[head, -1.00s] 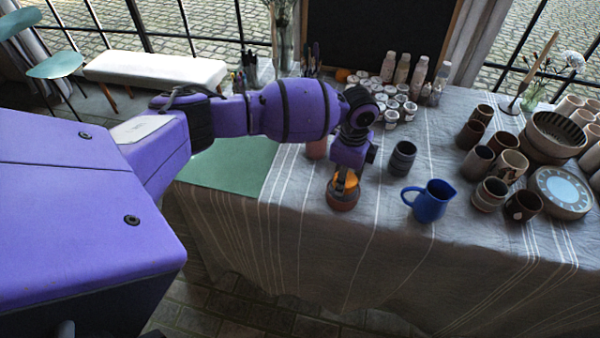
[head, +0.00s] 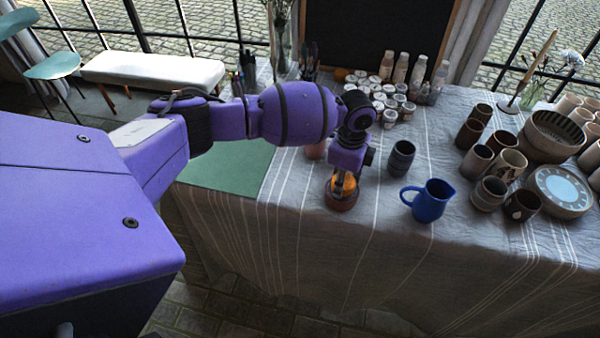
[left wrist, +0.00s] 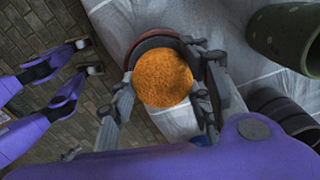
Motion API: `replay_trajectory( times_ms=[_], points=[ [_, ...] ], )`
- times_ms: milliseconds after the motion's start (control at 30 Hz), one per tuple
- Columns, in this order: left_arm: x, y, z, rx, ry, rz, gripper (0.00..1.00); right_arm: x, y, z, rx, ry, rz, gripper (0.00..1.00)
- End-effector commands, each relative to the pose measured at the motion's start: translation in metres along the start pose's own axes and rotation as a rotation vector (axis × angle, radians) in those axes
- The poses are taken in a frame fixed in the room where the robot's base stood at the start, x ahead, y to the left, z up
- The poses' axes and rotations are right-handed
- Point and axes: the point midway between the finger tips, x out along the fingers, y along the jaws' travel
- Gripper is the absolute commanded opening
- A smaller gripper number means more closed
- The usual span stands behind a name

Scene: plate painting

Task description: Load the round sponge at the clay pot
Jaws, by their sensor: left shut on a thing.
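The round orange sponge (left wrist: 163,78) is between the fingers of my left gripper (left wrist: 165,88) in the left wrist view, and it also shows in the head view (head: 345,186). My left gripper is shut on it and points down over the clay pot. The reddish-brown clay pot (head: 341,202) stands upright on the table, directly under the sponge. My right gripper is not in view.
A blue jug (head: 430,203) and a dark ribbed cup (head: 401,158) stand right of the pot. Several cups and bowls crowd the right side. The front of the tablecloth (head: 300,240) is bare; a green mat (head: 230,170) lies left.

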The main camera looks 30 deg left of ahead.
Motion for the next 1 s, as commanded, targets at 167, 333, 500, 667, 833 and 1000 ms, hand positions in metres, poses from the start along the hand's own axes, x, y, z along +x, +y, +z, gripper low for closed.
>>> replay_trajectory(
  times_ms=[167,333,500,667,833,1000],
  points=[
    [-0.0015,-0.0013,-0.0007,0.001,0.001,-0.003,0.24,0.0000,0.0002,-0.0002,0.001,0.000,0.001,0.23],
    [-0.0015,-0.0012,-0.0007,0.001,0.001,-0.003,0.24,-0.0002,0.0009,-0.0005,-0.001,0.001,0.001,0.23],
    [-0.0014,-0.0013,-0.0007,0.001,0.001,-0.003,0.24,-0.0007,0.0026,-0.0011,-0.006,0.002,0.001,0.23],
    [-0.0011,-0.0013,-0.0006,0.000,0.000,-0.003,0.24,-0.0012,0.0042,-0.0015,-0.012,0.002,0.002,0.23],
    [-0.0008,-0.0013,-0.0005,0.000,0.000,-0.003,0.24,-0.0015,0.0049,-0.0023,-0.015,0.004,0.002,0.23],
    [-0.0003,-0.0013,-0.0004,0.000,0.000,-0.003,0.24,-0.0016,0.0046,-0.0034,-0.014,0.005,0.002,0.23]
  ],
)
